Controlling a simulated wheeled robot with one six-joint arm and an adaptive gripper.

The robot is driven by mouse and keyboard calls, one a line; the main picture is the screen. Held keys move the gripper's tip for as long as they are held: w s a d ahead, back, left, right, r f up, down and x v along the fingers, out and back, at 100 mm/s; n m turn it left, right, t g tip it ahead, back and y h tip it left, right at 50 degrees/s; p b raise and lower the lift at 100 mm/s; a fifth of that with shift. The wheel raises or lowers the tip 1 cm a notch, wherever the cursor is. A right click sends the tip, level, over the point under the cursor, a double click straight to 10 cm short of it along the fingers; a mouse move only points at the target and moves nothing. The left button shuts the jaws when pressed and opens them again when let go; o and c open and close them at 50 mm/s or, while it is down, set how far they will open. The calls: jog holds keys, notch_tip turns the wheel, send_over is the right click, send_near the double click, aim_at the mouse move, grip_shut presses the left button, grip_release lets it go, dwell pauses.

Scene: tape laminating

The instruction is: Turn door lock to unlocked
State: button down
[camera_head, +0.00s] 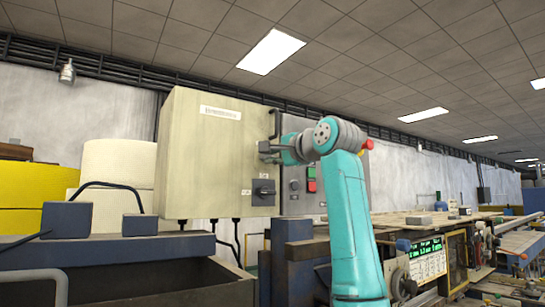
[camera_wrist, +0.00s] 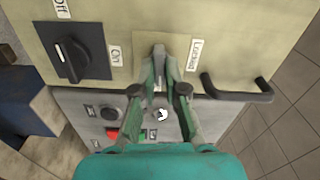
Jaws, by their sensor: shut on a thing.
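The door lock (camera_wrist: 158,48) shows in the wrist view as a small knob on a pale plate on the beige cabinet door (camera_wrist: 130,15). A label reading "Locked" (camera_wrist: 195,55) is just right of it. My gripper (camera_wrist: 160,66) is at the lock, its two green fingers shut on the knob, which they partly hide. In the head view my gripper (camera_head: 267,151) reaches the right edge of the cabinet front (camera_head: 205,150), and the lock itself cannot be made out there.
A black rotary switch (camera_wrist: 72,58) marked Off and On is left of the lock. A black door handle (camera_wrist: 237,88) is to its right. A grey panel with buttons (camera_head: 303,180) is beside the cabinet. A blue-grey bench (camera_head: 110,250) is below.

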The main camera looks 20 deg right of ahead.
jog(key=shift+m, duration=0.6)
jog(key=c, duration=1.2)
grip_release()
jog(key=v, duration=1.2)
